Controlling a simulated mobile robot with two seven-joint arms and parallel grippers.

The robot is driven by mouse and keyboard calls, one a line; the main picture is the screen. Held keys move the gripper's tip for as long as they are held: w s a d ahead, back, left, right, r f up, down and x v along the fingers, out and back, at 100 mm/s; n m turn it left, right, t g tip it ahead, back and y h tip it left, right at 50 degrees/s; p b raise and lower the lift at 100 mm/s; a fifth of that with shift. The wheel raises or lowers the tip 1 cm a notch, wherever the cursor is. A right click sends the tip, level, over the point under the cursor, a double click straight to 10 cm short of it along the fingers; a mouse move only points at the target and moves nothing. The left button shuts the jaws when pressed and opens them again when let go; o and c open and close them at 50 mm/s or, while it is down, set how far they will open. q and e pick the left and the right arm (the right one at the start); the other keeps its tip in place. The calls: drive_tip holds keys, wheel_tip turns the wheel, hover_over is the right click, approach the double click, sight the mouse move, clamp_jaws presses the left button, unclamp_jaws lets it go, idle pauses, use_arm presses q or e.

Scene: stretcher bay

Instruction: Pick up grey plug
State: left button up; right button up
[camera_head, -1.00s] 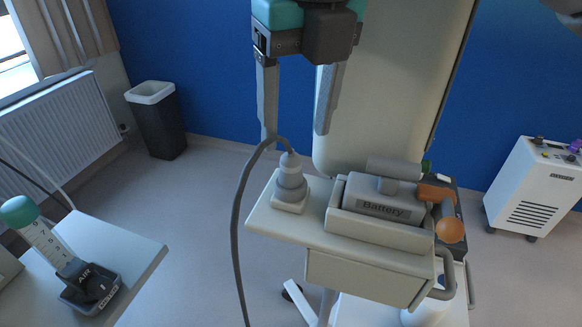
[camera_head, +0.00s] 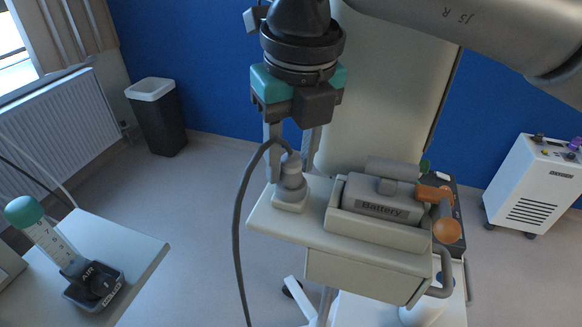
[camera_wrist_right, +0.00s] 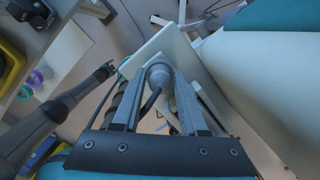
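The grey plug (camera_head: 291,185) stands upright in a pale square socket base (camera_head: 290,204) on the left end of a cream trolley shelf (camera_head: 262,219). A dark grey cable (camera_head: 239,215) runs from its top and hangs down on the left. My right gripper (camera_head: 290,172) points down from above, its two fingers apart on either side of the plug's upper part. In the right wrist view the plug (camera_wrist_right: 160,77) shows between the open fingertips (camera_wrist_right: 161,88), with no clear grip on it.
A grey battery unit (camera_head: 376,208) in a cream holder and an orange-handled device (camera_head: 446,229) stand right of the plug. A white table (camera_head: 139,246) with a green-topped tube (camera_head: 24,211) is at the left. A black bin (camera_head: 155,125) stands by the wall.

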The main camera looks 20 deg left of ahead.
clamp_jaws()
idle(0.4)
